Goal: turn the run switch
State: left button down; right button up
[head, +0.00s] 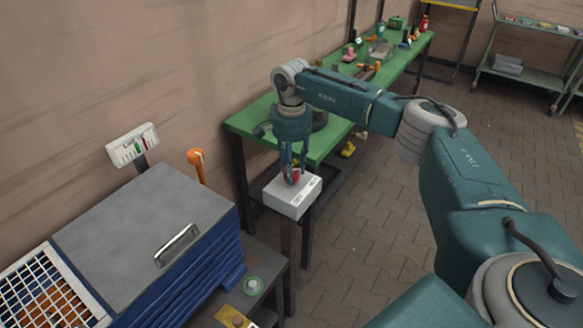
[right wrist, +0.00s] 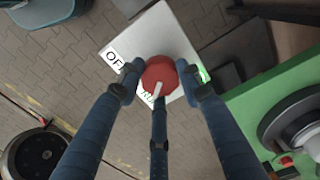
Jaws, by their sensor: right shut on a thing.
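The run switch is a red round knob (right wrist: 160,72) on top of a white box (head: 291,198) that stands on a dark post. My right gripper (head: 291,172) comes down from above and is shut on the knob, which shows as a bit of red between the fingers in the head view. In the right wrist view the fingers (right wrist: 158,80) surround the knob. Its white pointer line points down in that view, toward a label partly hidden by a finger. An "OFF" label (right wrist: 116,60) lies up and left of the knob. My left gripper is not in view.
A green workbench (head: 330,138) with tools stands just behind the box. A cart (head: 530,75) stands far right. The paved floor between is clear.

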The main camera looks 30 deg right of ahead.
jog(key=m, duration=0.4)
jog(key=shift+p, duration=0.3)
jog(key=m, duration=0.3)
jog(key=shift+r+m, duration=0.1)
jog(key=shift+m, duration=0.2)
jog(key=m+p, duration=0.1)
jog(key=m, duration=0.3)
jog(key=shift+m, duration=0.3)
jog(key=shift+w+m+p, duration=0.1)
jog(key=shift+m+p, duration=0.2)
jog(key=shift+m, duration=1.6)
jog(key=o, duration=1.1)
jog(key=shift+o, duration=0.2)
